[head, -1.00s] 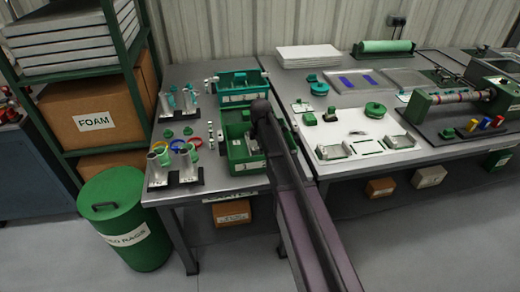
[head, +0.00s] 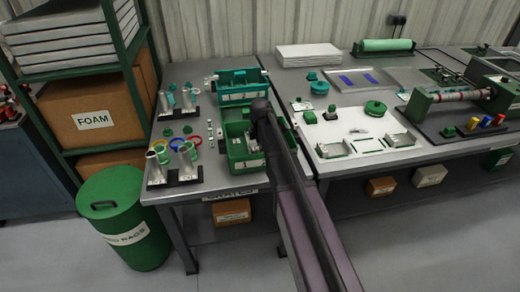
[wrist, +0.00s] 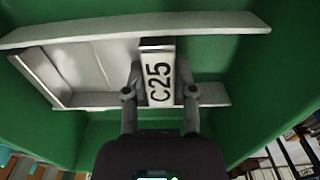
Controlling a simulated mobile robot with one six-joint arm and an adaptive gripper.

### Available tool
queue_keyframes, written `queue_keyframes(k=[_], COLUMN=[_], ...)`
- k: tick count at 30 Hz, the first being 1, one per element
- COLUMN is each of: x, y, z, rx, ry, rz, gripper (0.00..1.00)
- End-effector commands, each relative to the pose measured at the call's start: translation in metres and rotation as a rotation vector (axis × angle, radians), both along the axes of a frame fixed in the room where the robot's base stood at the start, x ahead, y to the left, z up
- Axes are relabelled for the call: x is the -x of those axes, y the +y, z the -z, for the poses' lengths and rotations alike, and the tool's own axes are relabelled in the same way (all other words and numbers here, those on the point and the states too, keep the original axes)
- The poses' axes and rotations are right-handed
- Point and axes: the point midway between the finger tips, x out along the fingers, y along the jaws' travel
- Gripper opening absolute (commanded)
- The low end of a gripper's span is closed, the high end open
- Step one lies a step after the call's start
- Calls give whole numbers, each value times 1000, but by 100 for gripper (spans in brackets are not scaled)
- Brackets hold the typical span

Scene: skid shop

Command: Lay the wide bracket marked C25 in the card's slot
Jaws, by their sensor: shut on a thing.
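The wide bracket marked C25 (wrist: 158,82) is a pale metal channel with a white label in black print, seen in the wrist view inside a green crate. My gripper (wrist: 160,92) has its two fingers closed on either side of the labelled part. In the head view the front green crate (head: 247,164) stands on the left bench, and my arm hides the gripper there. The white card (head: 350,124) lies on the right bench. Metal brackets sit at its front left (head: 333,150) and front right (head: 400,140).
A teal crate (head: 240,97) stands behind the front crate. Metal cups on a dark base (head: 176,181) stand to its left. A roller machine (head: 455,97) stands at the right.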

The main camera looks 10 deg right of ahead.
Motion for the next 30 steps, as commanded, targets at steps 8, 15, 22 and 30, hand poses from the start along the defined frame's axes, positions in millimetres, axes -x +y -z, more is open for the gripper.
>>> queue_keyframes(k=[8,15,22,30], x=[0,0,0,0], y=[0,0,0,0], z=[2,2,4,4], rx=[0,0,0,0], ry=[0,0,0,0], rz=[0,0,0,0], gripper=[0,0,0,65])
